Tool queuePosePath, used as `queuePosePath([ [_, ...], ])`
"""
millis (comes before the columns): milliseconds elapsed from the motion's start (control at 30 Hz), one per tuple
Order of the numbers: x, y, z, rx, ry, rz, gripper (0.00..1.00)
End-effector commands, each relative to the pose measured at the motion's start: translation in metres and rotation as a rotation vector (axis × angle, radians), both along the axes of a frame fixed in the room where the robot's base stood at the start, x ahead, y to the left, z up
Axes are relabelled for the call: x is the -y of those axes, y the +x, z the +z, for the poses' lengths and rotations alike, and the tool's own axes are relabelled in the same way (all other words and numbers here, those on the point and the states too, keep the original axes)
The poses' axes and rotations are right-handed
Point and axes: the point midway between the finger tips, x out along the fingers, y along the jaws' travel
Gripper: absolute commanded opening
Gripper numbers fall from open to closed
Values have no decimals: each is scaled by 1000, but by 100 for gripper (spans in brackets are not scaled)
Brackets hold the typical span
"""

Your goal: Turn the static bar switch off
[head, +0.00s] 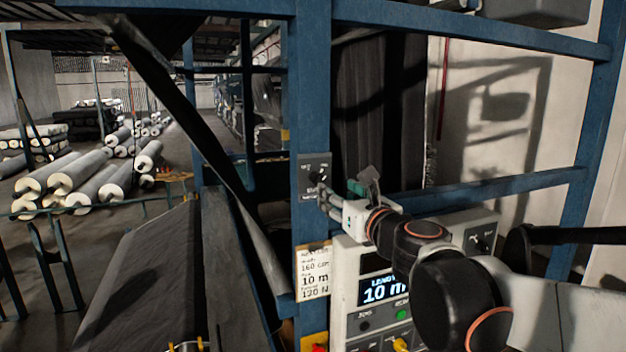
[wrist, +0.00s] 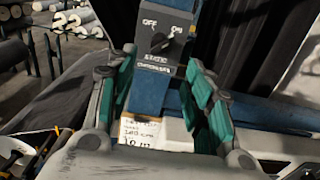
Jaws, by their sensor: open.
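The static bar switch is a grey box (head: 314,176) on the blue upright in the head view. In the wrist view its face carries a dark rotary knob (wrist: 160,42) between OFF at upper left and ON at upper right. The exact way the knob points is hard to tell. My gripper (head: 342,197) is just right of and in front of the box in the head view. In the wrist view my gripper (wrist: 160,62) is open, with its green-padded fingers on either side of the box's lower part. Nothing is held between them.
A control panel with a lit length display (head: 382,289) stands below my gripper. A paper label (head: 313,270) hangs on the upright. Blue frame beams (head: 500,190) run to the right. Grey rolls (head: 90,180) lie on the floor at far left.

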Motion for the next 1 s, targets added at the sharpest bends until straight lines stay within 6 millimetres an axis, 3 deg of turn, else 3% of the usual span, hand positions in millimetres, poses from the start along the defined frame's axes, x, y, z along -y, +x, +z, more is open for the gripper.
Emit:
queuePosePath([
  [600,-28,84,2,1,-2,2,47],
  [1000,-33,100,0,1,-2,1,47],
])
